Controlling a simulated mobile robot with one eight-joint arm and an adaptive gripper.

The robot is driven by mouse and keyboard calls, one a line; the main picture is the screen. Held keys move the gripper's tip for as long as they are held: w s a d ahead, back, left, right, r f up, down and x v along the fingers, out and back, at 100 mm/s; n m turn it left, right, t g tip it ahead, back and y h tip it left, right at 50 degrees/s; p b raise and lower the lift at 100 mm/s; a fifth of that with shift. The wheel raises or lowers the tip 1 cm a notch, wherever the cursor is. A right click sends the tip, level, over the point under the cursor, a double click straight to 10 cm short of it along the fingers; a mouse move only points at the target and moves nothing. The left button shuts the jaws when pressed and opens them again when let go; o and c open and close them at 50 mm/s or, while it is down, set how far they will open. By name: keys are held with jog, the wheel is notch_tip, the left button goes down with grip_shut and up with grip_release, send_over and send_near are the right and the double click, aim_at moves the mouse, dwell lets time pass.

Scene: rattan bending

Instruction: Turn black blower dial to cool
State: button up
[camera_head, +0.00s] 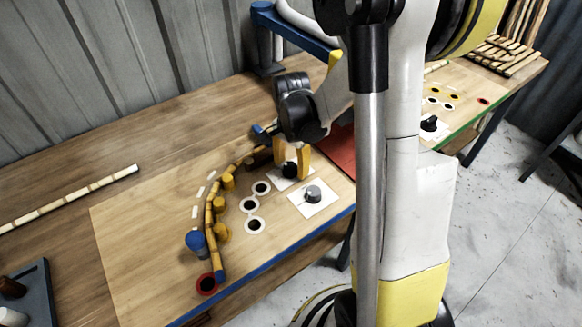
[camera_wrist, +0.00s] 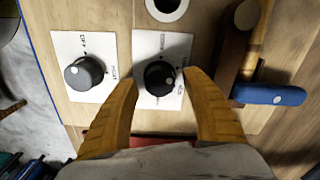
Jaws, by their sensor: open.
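The black dial (camera_wrist: 160,77) sits on a white plate (camera_wrist: 143,42) in the wrist view, with a pale dot near its lower right edge. It also shows in the head view (camera_head: 290,170). The printing on its plate is too small to read surely. My gripper (camera_wrist: 160,80) is open, with one yellow finger on each side of the black dial. In the head view my gripper (camera_head: 291,160) points down over that dial. I cannot tell whether the fingers touch it. A dark grey dial (camera_wrist: 84,73) on another white plate (camera_wrist: 70,42) is to the left in the wrist view.
A bent rattan pole (camera_head: 209,215) lies along yellow pegs (camera_head: 221,232) on the wooden board (camera_head: 130,235). A blue-handled clamp (camera_wrist: 268,94) is close on the right in the wrist view. White-ringed holes (camera_head: 250,204) are nearby. A straight pole (camera_head: 75,193) lies at left.

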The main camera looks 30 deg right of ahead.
jog(key=c, duration=1.2)
jog(key=shift+n, duration=0.3)
jog(key=n, duration=1.1)
jog(key=shift+w+a, duration=0.1)
jog(key=shift+a, duration=0.05)
jog(key=shift+n, duration=0.3)
